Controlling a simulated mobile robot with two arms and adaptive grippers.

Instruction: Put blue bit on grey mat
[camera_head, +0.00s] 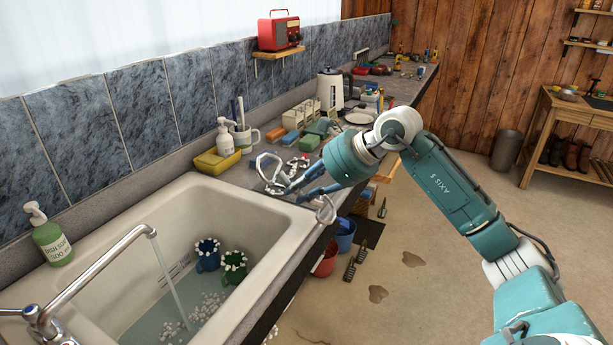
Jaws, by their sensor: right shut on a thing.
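My right gripper (292,189) reaches in from the right over the counter strip just beyond the sink. It is shut on what looks like the blue bit (327,210), with a pale metal ring showing at the near side, by the counter's front edge, and another loop at the far left. The fingers hide most of its mouthpiece. I cannot tell whether it touches the counter. Other metal bits (298,163) lie close behind the gripper. I cannot clearly make out a grey mat on the grey counter. My left gripper is out of view.
The sink (258,215) with running water and two mugs is at the left. Red (325,262) and blue (345,236) buckets stand on the floor below.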

